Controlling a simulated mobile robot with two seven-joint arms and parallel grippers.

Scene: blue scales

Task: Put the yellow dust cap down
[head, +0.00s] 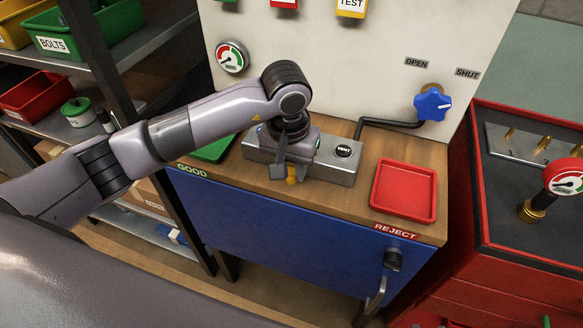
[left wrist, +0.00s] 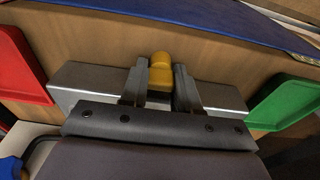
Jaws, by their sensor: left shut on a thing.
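The yellow dust cap (head: 292,180) shows just below my left gripper (head: 284,171) in the head view, mostly hidden by it. In the left wrist view the cap (left wrist: 160,68) sits between the two fingers of the left gripper (left wrist: 160,80), which is shut on it. The cap is at the front edge of the grey metal block (head: 338,169), which shows on both sides of the fingers in the wrist view (left wrist: 222,96). I cannot tell whether the cap touches the block or the bench top. My right gripper is not in view.
A red REJECT tray (head: 404,216) lies empty on the wooden bench, right of the block. A green GOOD tray (head: 216,150) lies left, partly behind my arm. A pipe (head: 385,124) and blue star knob (head: 433,104) are behind. Bare wood (left wrist: 100,40) runs along the bench front.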

